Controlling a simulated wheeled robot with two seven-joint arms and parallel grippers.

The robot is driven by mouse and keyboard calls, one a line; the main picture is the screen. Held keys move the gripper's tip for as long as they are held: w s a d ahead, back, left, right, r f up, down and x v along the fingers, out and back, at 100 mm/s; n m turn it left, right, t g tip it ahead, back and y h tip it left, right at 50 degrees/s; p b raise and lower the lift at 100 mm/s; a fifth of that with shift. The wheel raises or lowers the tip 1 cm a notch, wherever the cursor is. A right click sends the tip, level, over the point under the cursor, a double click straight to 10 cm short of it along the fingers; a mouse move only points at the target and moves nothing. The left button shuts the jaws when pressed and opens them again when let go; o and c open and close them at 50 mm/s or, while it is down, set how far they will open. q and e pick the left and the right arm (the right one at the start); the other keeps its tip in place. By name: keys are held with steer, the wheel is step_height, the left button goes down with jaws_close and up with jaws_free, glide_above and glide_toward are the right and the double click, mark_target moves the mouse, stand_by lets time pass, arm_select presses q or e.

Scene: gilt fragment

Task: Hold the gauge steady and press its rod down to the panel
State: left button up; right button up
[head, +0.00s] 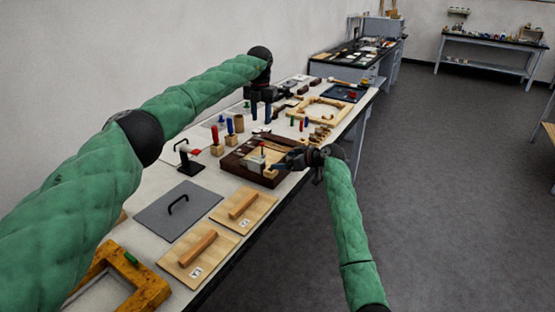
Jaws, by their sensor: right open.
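A dark wooden frame (231,166) lies on the bench with a pale panel (251,164) in it. A small upright piece with a reddish top (263,149), which looks like the gauge with its rod, stands at the panel; it is too small to make out fully. My right gripper (276,167) is open, reaching in from the right over the frame's right side, close beside the gauge. I cannot tell whether it touches it.
Red- and blue-handled tools (229,127) stand in blocks left of the frame. A grey plate (176,213) and two wooden boards with handles (249,208) lie in front. A pale wooden frame (322,111) and blue tray (345,93) lie behind.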

mark_target(261, 160)
steer(key=a, duration=0.1)
steer(key=a+r, duration=0.1)
steer(key=shift+s+a+n+g+y, duration=0.2)
steer(key=shift+a+n+g+y, duration=0.1)
steer(key=shift+a+n, duration=0.1)
steer(key=shift+a, duration=0.35)
steer(key=shift+x, duration=3.8)
